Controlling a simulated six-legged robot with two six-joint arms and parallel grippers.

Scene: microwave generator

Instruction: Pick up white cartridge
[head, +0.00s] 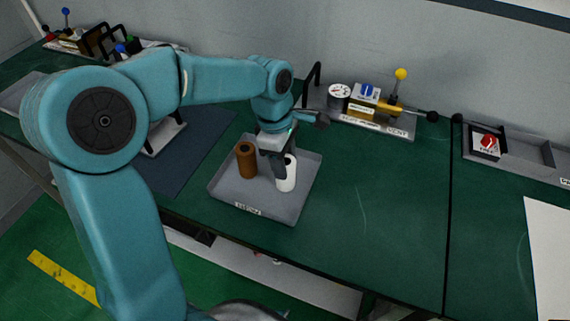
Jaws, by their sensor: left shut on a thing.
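The white cartridge (287,176) stands upright in a shallow grey tray (262,202) on the green bench. My left gripper (281,168) reaches down over the tray and is shut on the white cartridge, with a finger covering part of its left side. Whether the cartridge touches the tray floor is hard to tell. A brown cartridge (247,160) stands upright in the same tray, just left of the gripper. My right gripper is not in view.
Behind the tray is a panel with a gauge (339,91), a yellow-knobbed lever (400,75) and a black-ended handle. A grey holder with a red knob (488,142) sits at the right. The bench (385,200) right of the tray is clear.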

